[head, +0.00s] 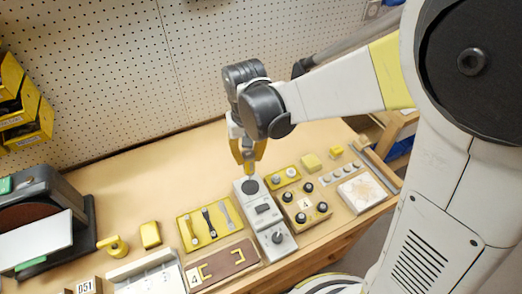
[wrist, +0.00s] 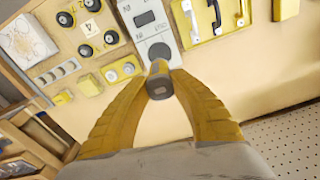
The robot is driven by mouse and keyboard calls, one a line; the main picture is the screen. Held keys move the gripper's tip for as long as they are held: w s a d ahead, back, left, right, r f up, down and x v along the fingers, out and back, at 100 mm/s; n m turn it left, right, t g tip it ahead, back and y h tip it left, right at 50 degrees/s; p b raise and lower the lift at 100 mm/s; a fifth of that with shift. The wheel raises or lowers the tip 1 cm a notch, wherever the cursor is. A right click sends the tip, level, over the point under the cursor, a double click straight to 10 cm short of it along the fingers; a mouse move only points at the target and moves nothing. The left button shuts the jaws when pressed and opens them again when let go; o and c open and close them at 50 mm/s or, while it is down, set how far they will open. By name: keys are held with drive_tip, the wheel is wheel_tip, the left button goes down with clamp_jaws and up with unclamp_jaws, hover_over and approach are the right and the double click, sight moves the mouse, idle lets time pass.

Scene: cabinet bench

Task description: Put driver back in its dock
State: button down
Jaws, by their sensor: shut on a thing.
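My gripper (head: 247,150) is above the back end of a light grey unit on the bench, pointing down. In the wrist view my gripper (wrist: 160,88) is shut on a short grey cylindrical thing, apparently the driver (wrist: 160,82), with its end face toward the camera. The fingers mostly hide the driver in the head view. The grey unit (head: 264,222) has a dark round spot at its back end, a small window and a dial at its front. It also shows in the wrist view (wrist: 148,32). I cannot tell whether the driver touches it, or whether this unit is the dock.
A yellow plate with slim tools (head: 193,232) lies left of the unit. A knob box (head: 300,215) and a yellow socket plate (head: 273,182) stand close on its right. A brown board (head: 222,275) lies in front left. The bench behind left is clear up to the pegboard (head: 120,80).

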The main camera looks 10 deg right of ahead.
sight(250, 177)
drive_tip(key=shift+a, duration=0.15)
drive_tip(key=shift+d+f+b, duration=0.2)
drive_tip(key=shift+f+b, duration=0.55)
drive_tip(key=shift+f, duration=0.1)
drive_tip(key=shift+f+b, duration=1.4)
drive_tip(key=shift+f, duration=0.4)
drive_tip(key=shift+f+b, duration=1.95)
drive_tip(key=shift+f, duration=0.35)
idle(0.9)
drive_tip(key=c, duration=0.9)
unclamp_jaws()
drive_tip(key=shift+o, duration=0.2)
drive_tip(key=shift+r, duration=0.15)
drive_tip(key=shift+r+p, duration=2.75)
drive_tip(key=shift+r, duration=0.7)
